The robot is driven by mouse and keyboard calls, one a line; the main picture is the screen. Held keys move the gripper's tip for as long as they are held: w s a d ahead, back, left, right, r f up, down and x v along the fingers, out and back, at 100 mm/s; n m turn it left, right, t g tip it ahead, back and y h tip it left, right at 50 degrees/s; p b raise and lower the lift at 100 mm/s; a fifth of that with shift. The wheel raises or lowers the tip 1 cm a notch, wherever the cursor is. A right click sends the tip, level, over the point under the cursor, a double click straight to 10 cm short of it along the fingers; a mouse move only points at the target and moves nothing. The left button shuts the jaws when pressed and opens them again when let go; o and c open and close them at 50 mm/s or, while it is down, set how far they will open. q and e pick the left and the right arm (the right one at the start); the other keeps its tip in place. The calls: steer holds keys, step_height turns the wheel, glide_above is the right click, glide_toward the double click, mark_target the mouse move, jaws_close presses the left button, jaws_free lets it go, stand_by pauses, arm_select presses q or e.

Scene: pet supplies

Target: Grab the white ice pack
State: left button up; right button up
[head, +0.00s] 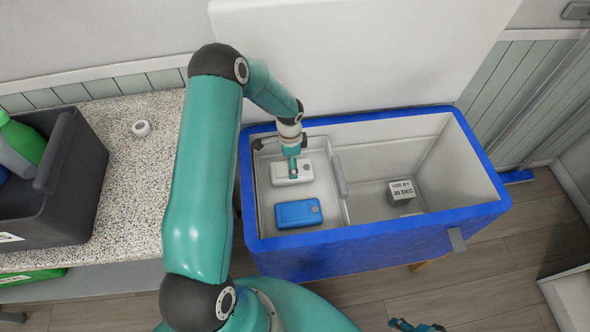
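The white ice pack (303,172) lies in the left compartment of the blue cooler (370,248), near the compartment's back. My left gripper (292,168) points down at the top of the white ice pack, at or just above it. It partly covers the pack, and I cannot tell whether its fingers are closed on it. A blue ice pack (298,214) lies in front of the white one, in the same compartment. My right gripper (416,327) shows only in part at the bottom edge, away from the cooler; its fingers are unclear.
A divider (339,177) separates the cooler's two compartments. A grey box labelled "USE BY 20 DEC" (401,191) sits in the right one. The cooler's white lid (350,50) stands open behind. A speckled counter (130,190) at left holds a dark bin (70,200) and a small white ring (141,128).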

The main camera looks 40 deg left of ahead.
arm_select(q)
step_height(320, 180, down, 4)
steer(key=shift+f+p, duration=0.1)
steer(key=shift+p, duration=0.7)
steer(key=shift+w+f, duration=0.1)
steer(key=shift+f, duration=0.3)
steer(key=c, duration=1.1)
steer(key=shift+r, duration=0.1)
steer(key=shift+c, duration=0.6)
steer(key=shift+r, duration=0.15)
